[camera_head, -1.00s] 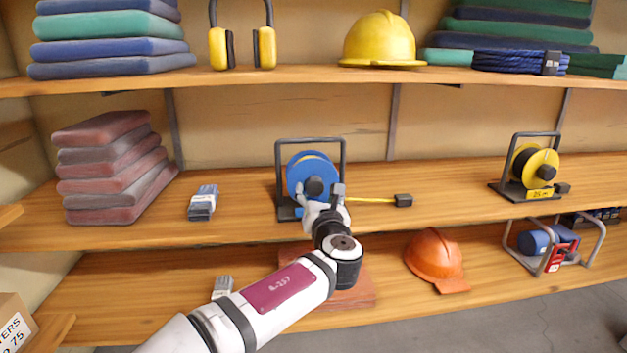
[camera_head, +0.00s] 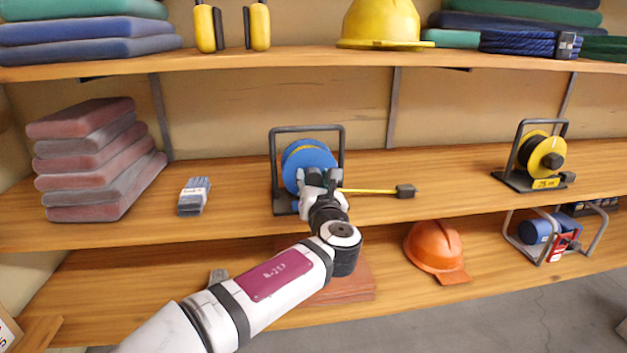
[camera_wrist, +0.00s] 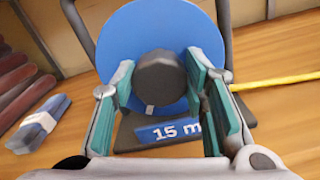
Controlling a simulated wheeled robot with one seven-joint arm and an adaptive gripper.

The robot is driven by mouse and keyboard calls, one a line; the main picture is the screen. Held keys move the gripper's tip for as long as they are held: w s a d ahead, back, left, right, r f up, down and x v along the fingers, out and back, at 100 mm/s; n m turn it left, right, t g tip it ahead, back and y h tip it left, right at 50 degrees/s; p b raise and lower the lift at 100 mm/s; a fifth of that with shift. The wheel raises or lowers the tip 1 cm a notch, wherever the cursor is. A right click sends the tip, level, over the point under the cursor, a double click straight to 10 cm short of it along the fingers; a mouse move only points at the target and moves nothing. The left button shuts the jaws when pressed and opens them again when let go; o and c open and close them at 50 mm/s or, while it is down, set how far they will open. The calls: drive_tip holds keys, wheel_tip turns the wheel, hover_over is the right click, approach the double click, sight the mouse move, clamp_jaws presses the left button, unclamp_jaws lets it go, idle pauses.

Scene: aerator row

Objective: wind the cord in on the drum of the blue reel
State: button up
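The blue reel (camera_head: 308,158) stands upright in its dark frame on the middle shelf; in the wrist view its blue disc (camera_wrist: 190,28) fills the upper middle. A dark round knob (camera_wrist: 160,78) sticks out from the disc, above a "15 m" label (camera_wrist: 168,131). The yellow cord (camera_head: 370,191) runs out to the right along the shelf to a dark plug (camera_head: 405,191). My gripper (camera_head: 322,178) is in front of the reel. In the wrist view its teal-padded fingers (camera_wrist: 160,76) are open, one on each side of the knob, with narrow gaps. Contact is not clear.
A yellow reel (camera_head: 545,155) stands far right on the same shelf. A small labelled bundle (camera_head: 194,196) and stacked reddish pads (camera_head: 95,165) lie left. An orange helmet (camera_head: 436,248) is on the shelf below. The shelf around the cord is clear.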

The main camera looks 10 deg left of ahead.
drive_tip(key=shift+m, duration=0.3)
